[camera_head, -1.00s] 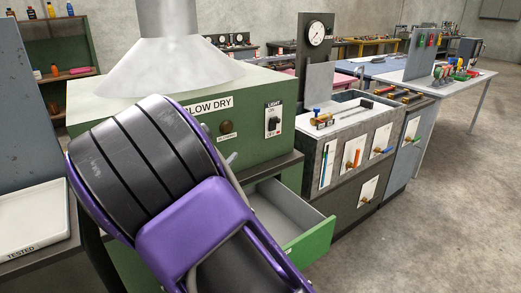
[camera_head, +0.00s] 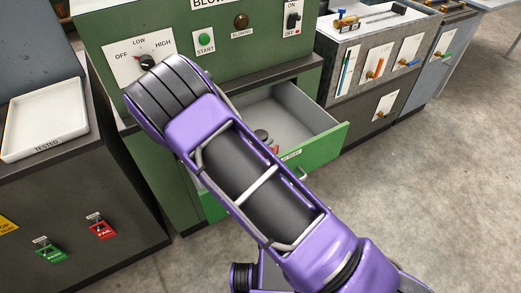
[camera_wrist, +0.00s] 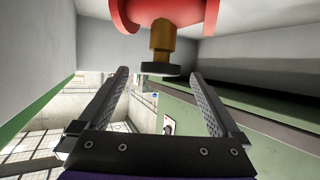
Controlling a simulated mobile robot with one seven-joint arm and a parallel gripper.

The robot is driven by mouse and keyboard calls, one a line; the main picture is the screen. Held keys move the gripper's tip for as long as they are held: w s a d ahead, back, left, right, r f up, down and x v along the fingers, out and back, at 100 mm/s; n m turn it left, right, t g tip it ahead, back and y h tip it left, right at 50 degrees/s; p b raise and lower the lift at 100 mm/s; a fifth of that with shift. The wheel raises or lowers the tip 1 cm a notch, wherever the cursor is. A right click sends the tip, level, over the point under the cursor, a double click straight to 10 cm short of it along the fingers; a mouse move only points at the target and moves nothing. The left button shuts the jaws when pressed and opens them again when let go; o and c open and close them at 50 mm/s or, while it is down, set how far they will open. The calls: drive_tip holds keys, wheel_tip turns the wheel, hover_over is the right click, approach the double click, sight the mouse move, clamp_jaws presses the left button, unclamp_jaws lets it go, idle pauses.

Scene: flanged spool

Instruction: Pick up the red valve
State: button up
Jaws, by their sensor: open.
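The red valve (camera_wrist: 165,12) is at the top of the wrist view, cut off by the frame edge. Its brass neck (camera_wrist: 160,38) ends in a black disc (camera_wrist: 161,69). My gripper (camera_wrist: 159,74) is open, with one finger to each side of the disc in the picture and a gap on both sides. The disc appears level with the fingertips; its exact depth is unclear. In the head view, a small red part of the valve (camera_head: 275,150) shows inside the open green drawer (camera_head: 318,150). My arm hides the rest there, including my gripper.
Grey drawer walls (camera_wrist: 40,50) surround the valve in the wrist view. The green cabinet (camera_head: 125,35) stands above the drawer. A white TESTED tray (camera_head: 45,115) lies on the left counter. The floor at right is open.

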sight(264, 131)
drive_tip(key=x, duration=0.6)
drive_tip(key=shift+w, duration=0.1)
clamp_jaws()
idle(0.3)
drive_tip(key=shift+w+r, duration=0.1)
drive_tip(key=shift+r, duration=0.05)
